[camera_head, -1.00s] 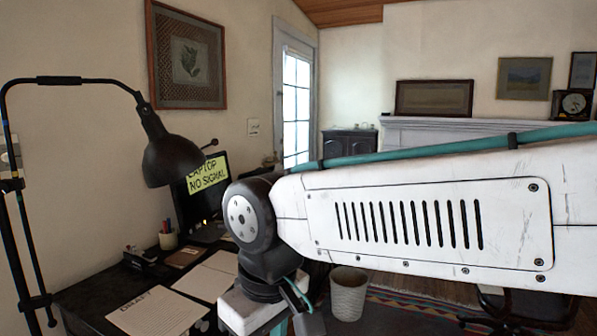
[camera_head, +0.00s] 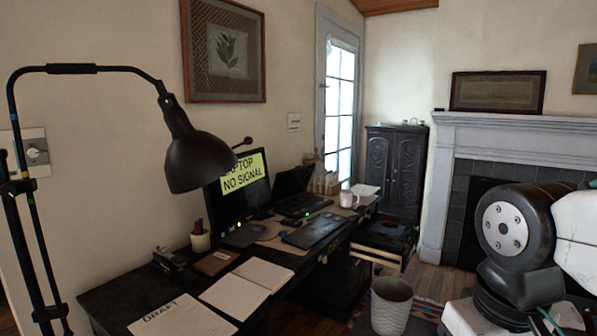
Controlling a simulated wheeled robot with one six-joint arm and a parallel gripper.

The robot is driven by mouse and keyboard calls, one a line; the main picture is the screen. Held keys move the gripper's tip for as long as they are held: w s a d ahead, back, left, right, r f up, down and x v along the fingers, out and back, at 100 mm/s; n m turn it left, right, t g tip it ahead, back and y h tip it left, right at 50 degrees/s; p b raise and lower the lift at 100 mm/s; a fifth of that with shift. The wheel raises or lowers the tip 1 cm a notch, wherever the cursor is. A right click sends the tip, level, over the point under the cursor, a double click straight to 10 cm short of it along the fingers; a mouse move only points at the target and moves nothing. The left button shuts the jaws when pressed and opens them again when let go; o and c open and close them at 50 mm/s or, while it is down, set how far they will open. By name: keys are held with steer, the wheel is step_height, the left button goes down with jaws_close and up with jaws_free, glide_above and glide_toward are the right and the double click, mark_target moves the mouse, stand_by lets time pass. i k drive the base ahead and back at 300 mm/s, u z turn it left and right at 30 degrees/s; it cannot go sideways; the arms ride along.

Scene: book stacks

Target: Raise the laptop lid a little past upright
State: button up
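On the dark desk (camera_head: 115,292) against the left wall, a dark open device that looks like a laptop (camera_head: 293,182) stands behind a monitor. Its panel is raised, and its dark base (camera_head: 303,206) lies in front; the exact lid angle is hard to tell. A flat dark slab (camera_head: 315,231) lies nearer the desk's front edge; I cannot tell whether it is a keyboard or a shut laptop. The monitor (camera_head: 231,210) bears a yellow "LAPTOP NO SIGNAL" label (camera_head: 244,173). My gripper is out of view; only my arm's links show at the right, apart from the desk.
A black lamp (camera_head: 190,150) reaches in front of the monitor. A pen cup (camera_head: 200,240), open notebook (camera_head: 248,286), draft sheet (camera_head: 182,318) and white mug (camera_head: 347,199) are on the desk. A wastebasket (camera_head: 391,303) stands on the floor beside an open drawer (camera_head: 375,256).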

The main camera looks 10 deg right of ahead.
mark_target(289, 184)
steer(key=z, duration=0.35)
steer(key=i, duration=0.7)
steer(key=z, duration=0.6)
steer(key=i, duration=1.25)
steer(key=u, duration=0.7)
steer(key=i, duration=1.1)
steer(key=u, duration=0.6)
